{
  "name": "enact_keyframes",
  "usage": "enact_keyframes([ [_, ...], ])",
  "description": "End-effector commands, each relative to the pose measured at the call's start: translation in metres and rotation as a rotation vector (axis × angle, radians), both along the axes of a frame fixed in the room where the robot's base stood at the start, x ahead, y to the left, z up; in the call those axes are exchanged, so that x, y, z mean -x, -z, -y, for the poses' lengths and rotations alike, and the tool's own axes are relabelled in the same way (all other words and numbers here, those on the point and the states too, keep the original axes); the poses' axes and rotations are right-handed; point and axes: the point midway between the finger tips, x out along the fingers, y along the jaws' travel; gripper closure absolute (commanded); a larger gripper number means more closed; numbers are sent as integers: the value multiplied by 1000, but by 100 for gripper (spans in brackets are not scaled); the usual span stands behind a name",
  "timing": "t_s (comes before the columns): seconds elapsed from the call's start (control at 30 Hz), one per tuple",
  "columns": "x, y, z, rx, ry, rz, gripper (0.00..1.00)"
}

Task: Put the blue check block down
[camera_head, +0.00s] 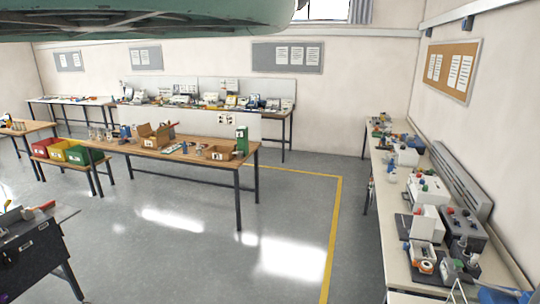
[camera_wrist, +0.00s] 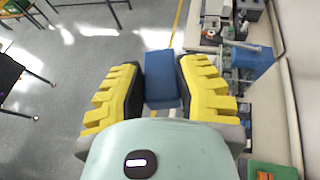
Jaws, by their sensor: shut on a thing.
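The blue check block (camera_wrist: 161,80) is held between the yellow and black fingers of my gripper (camera_wrist: 159,66) in the wrist view. The gripper is shut on it. Grey floor shows beyond the block, with the long bench (camera_wrist: 272,103) to the right of the gripper. I cannot make out the block or the gripper in the head view.
In the head view the long bench (camera_head: 397,258) along the right wall carries several white and grey devices. A middle table (camera_head: 190,153) holds cardboard boxes. A dark cabinet (camera_head: 32,255) stands at the lower left. The floor (camera_head: 200,235) between is clear. A blue box (camera_wrist: 252,62) is at the bench in the wrist view.

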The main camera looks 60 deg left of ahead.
Motion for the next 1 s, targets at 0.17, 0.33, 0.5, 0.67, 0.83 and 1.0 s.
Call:
enact_keyframes([
  [0.17,0,-4,-2,0,-5,0,100],
  [0.33,0,-1,-1,0,-3,0,100],
  [0.5,4,29,10,-1,7,-2,100],
  [0.67,14,85,32,-4,26,-7,100],
  [0.83,28,145,58,-3,44,-4,100],
  [1.0,45,201,82,-2,63,-3,100],
])
